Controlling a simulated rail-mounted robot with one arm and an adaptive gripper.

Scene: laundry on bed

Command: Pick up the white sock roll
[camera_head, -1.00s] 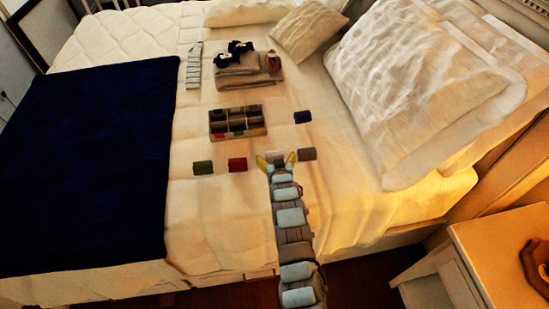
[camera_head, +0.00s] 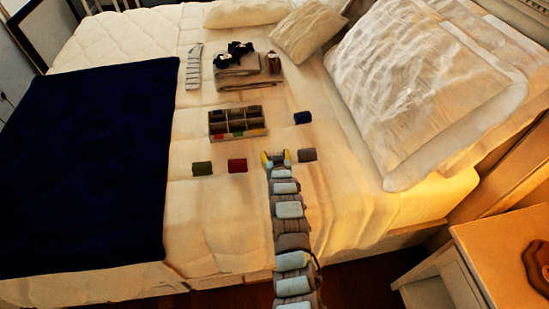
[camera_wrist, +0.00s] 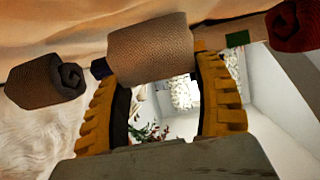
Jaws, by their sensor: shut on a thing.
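The white sock roll (camera_wrist: 150,48) looks tan in the warm light in the wrist view. It sits between the yellow ribbed fingers of my gripper (camera_wrist: 160,85), which are shut on it. In the head view my gripper (camera_head: 276,158) is over the bed in the row of sock rolls, between the red roll and the grey roll. The white roll is mostly hidden by the fingers there. I cannot tell whether it is clear of the bed.
A grey roll (camera_head: 307,155) lies close right, a red roll (camera_head: 237,165) and green roll (camera_head: 202,168) left, a navy roll (camera_head: 302,117) farther back. A divided box (camera_head: 211,131) stands behind. Folded clothes (camera_head: 238,70) and pillows (camera_head: 425,90) lie beyond.

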